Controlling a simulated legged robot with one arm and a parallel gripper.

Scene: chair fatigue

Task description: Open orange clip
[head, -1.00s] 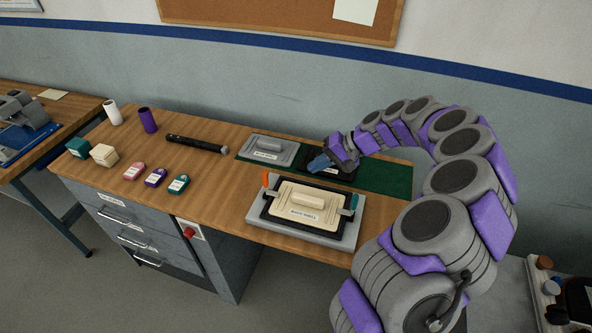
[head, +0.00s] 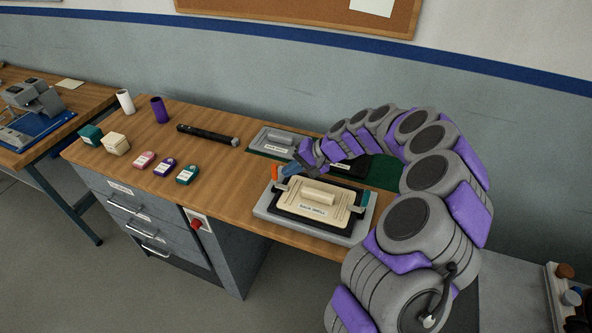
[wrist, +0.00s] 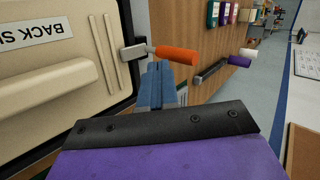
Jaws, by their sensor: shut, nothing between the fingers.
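The orange clip (head: 274,172) stands at the left edge of the grey fixture (head: 262,209), which holds the cream back shell (head: 318,203). In the wrist view the orange clip handle (wrist: 176,54) points right from a metal bracket beside the shell (wrist: 60,60). My gripper (head: 287,174) is beside the orange clip, its blue fingers shut and empty. In the wrist view the blue fingertips (wrist: 158,72) are just below the orange handle; I cannot tell whether they touch it. A teal clip (head: 365,199) is on the right side of the fixture.
A grey shell (head: 270,140) and a black part lie on the green mat (head: 383,172) behind the fixture. A black cylinder tool (head: 205,134), coloured small blocks (head: 165,166) and two cups (head: 159,110) stand to the left. Wood between them is clear.

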